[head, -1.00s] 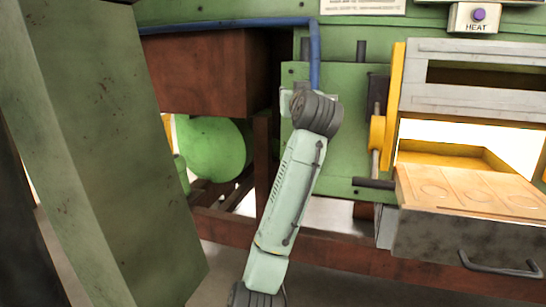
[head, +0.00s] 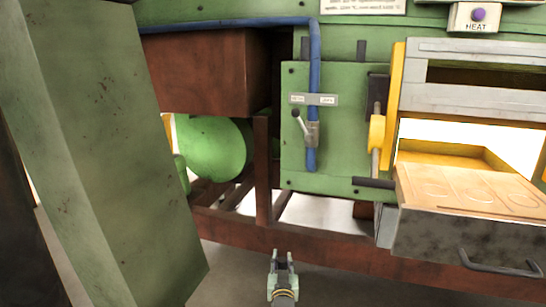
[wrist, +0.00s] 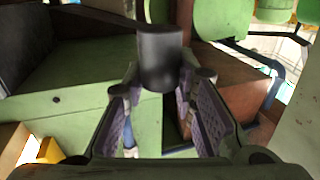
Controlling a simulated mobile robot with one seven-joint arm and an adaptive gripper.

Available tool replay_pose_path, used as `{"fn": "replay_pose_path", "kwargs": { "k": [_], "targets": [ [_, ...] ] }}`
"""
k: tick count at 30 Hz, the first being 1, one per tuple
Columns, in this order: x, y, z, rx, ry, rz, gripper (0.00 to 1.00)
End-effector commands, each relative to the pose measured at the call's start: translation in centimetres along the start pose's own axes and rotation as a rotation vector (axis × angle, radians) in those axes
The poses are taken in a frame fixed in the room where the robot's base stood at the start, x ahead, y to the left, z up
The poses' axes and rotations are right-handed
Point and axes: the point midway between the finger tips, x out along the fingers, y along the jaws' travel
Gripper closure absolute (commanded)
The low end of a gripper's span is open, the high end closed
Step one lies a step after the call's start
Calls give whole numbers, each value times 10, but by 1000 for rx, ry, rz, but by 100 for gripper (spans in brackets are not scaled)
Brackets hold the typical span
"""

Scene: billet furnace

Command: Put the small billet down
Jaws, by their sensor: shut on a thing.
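The small billet (wrist: 160,60) is a dark grey cylinder in the wrist view. It stands out between the fingertips of my gripper (wrist: 162,86), which is shut on it. In the head view my gripper (head: 283,263) is low at the bottom centre, in front of the brown frame rail. The billet cannot be made out clearly there.
A light wooden board with round outlines (head: 425,189) tops a grey drawer (head: 440,240) with a handle at right. A green panel with a lever (head: 311,135) is centre. A large green post (head: 120,150) blocks the left.

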Motion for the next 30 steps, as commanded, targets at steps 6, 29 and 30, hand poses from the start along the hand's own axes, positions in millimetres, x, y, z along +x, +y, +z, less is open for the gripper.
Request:
{"fn": "replay_pose_path", "kwargs": {
  "k": [6, 29, 30],
  "targets": [
    [-62, -15, 79, 1, -3, -11, 100],
    [-101, -27, 114, -1, 3, -18, 100],
    [-101, -27, 114, -1, 3, -18, 100]
  ]
}}
